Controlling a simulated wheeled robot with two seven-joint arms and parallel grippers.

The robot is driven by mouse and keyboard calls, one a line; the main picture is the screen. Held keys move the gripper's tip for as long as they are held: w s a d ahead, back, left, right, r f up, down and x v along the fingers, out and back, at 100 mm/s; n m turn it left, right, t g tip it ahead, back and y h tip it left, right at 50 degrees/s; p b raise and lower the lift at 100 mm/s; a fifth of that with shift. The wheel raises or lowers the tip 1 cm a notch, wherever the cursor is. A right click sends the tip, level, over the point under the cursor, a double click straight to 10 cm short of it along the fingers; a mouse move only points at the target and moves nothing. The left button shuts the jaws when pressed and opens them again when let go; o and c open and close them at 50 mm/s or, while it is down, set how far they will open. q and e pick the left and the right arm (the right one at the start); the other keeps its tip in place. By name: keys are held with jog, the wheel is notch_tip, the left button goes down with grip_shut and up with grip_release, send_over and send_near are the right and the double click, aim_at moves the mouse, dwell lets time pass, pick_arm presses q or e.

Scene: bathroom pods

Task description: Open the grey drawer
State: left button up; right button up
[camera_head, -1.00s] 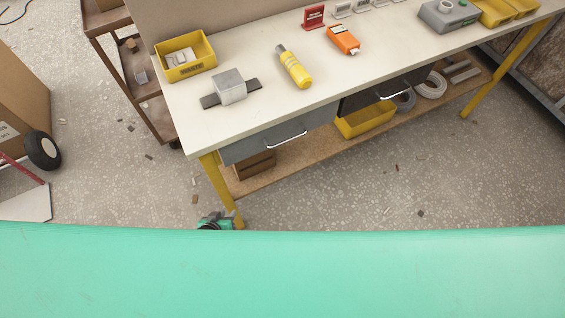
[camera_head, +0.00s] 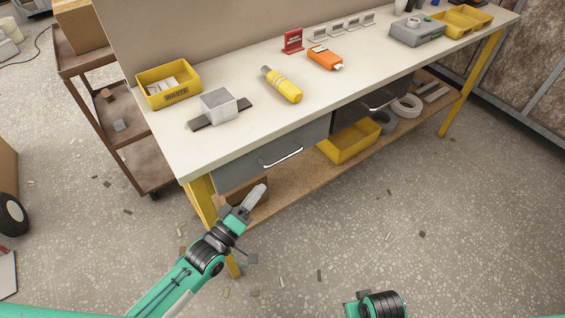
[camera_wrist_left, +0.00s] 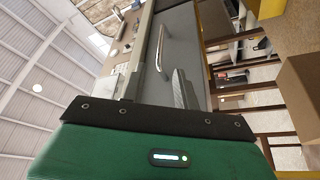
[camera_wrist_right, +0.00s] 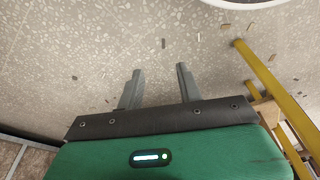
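The grey drawer (camera_head: 235,174) is under the left end of the workbench and looks shut. Its silver bar handle (camera_head: 282,157) runs across the front. My left gripper (camera_head: 258,194) is just below and in front of the drawer, apart from the handle. In the left wrist view, my left gripper (camera_wrist_left: 156,72) looks open and empty, with the drawer front (camera_wrist_left: 187,38) and its handle (camera_wrist_left: 163,48) beyond the fingers. My right gripper (camera_wrist_right: 158,72) is open and empty over the floor; the head view shows only part of that arm at the bottom.
A darker drawer (camera_head: 350,113) is farther right. The white tabletop (camera_head: 230,140) carries a yellow waste bin (camera_head: 170,95), a grey block (camera_head: 218,104), a yellow bottle (camera_head: 282,84) and an orange device (camera_head: 325,57). A yellow bench leg (camera_head: 203,205) stands beside my left arm. The lower shelf holds a yellow bin (camera_head: 350,143).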

aim_at(282, 159)
pick_arm(q)
jog(key=x, duration=1.1)
jog(key=shift+w+d, duration=0.15)
jog(key=shift+w, duration=0.2)
jog(key=shift+c, duration=0.2)
grip_shut()
